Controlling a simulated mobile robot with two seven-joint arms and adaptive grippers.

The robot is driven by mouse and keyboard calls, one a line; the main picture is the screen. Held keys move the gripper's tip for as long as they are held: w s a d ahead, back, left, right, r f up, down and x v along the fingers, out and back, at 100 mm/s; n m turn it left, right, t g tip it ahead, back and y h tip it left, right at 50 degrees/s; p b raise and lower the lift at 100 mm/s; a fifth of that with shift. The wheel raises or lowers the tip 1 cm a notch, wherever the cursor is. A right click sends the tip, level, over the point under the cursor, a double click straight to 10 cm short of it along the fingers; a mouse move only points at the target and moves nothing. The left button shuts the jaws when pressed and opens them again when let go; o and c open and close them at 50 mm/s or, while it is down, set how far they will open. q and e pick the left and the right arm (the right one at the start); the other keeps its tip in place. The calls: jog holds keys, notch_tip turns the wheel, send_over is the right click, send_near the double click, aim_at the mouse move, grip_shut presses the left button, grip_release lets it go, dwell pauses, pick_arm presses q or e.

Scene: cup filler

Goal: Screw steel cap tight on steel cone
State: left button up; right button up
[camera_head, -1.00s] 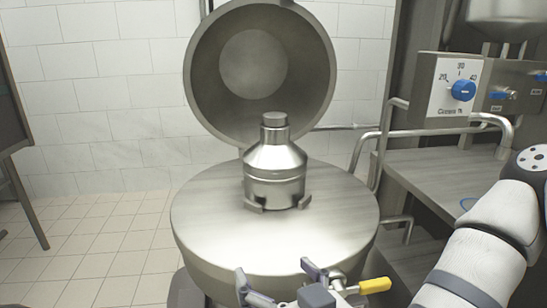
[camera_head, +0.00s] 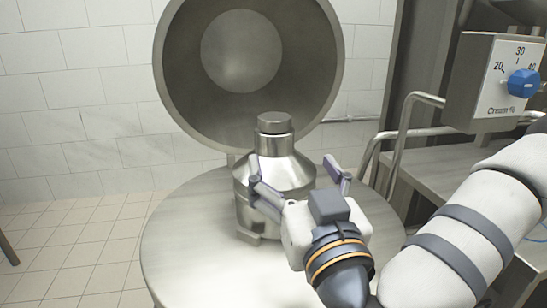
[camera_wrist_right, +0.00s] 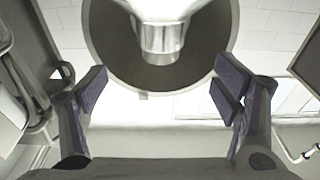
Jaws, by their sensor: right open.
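The steel cap (camera_head: 274,123) sits upright on the narrow top of the steel cone (camera_head: 290,172). I cannot tell how tight it is. The cone stands on the round steel table top (camera_head: 185,245). My right gripper (camera_head: 292,165) is open and empty, in front of the cone and lower than the cap; its fingers overlap the cone's sides in the picture. In the right wrist view, the cap (camera_wrist_right: 160,40) shows upside down at top centre, beyond and between the spread fingers (camera_wrist_right: 163,85). My left gripper is not in view.
A large round open lid (camera_head: 320,70) stands behind the cone. At right are a control box (camera_head: 485,85) with a blue dial (camera_head: 523,83), bent steel pipes (camera_head: 399,125) and a steel shelf (camera_head: 425,165). The table's left side is clear.

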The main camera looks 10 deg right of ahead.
aim_at(280, 140)
jog(key=w, duration=0.4)
jog(key=w+r, duration=0.1)
jog(key=w, duration=0.2)
jog(key=w, duration=0.5)
jog(key=shift+w+r+b, duration=0.1)
jog(key=shift+r+b, duration=0.05)
jog(key=shift+b, duration=0.15)
jog(key=shift+c, duration=0.2)
